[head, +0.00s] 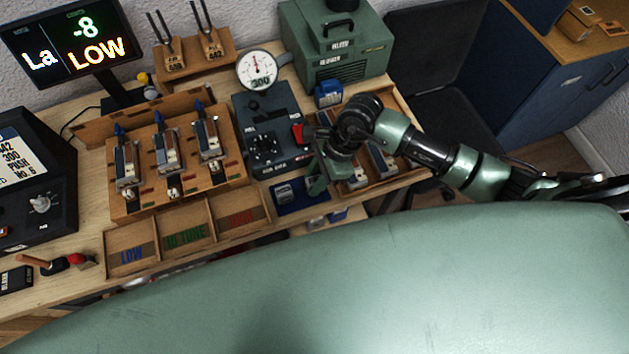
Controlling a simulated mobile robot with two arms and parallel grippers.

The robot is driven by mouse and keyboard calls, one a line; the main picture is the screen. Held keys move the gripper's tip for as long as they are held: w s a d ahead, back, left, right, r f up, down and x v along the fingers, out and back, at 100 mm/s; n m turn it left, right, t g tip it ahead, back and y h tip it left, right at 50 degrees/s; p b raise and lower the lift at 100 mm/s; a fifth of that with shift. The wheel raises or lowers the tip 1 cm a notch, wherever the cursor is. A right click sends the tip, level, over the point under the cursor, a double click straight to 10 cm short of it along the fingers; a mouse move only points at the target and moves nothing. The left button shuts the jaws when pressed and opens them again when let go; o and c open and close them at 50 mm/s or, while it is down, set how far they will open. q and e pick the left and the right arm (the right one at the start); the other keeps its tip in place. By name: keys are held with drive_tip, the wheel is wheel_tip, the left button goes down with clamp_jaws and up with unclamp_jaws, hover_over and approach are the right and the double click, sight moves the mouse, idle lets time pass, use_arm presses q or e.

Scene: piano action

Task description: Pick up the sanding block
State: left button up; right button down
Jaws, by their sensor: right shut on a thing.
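My right gripper (316,182) reaches in from the right, pointing down at the right end of the bench. It is over the edge between a dark blue mat (313,207) and a wooden tray (407,177). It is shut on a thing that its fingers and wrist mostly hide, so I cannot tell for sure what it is. A small grey-blue block (284,192) lies on the mat, just left of the fingers. I cannot tell which thing is the sanding block. My left gripper is not in view.
A dark tester with a dial gauge (262,70) stands behind the mat. Wooden bins (187,240) line the front edge, with a rack of metal parts (120,205) behind. A green machine (340,45) and a blue box (328,94) stand at the back. A display reads "La -8 LOW".

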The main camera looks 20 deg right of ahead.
sight(314, 179)
wheel_tip(314, 179, up, 20)
drive_tip(key=b, duration=0.4)
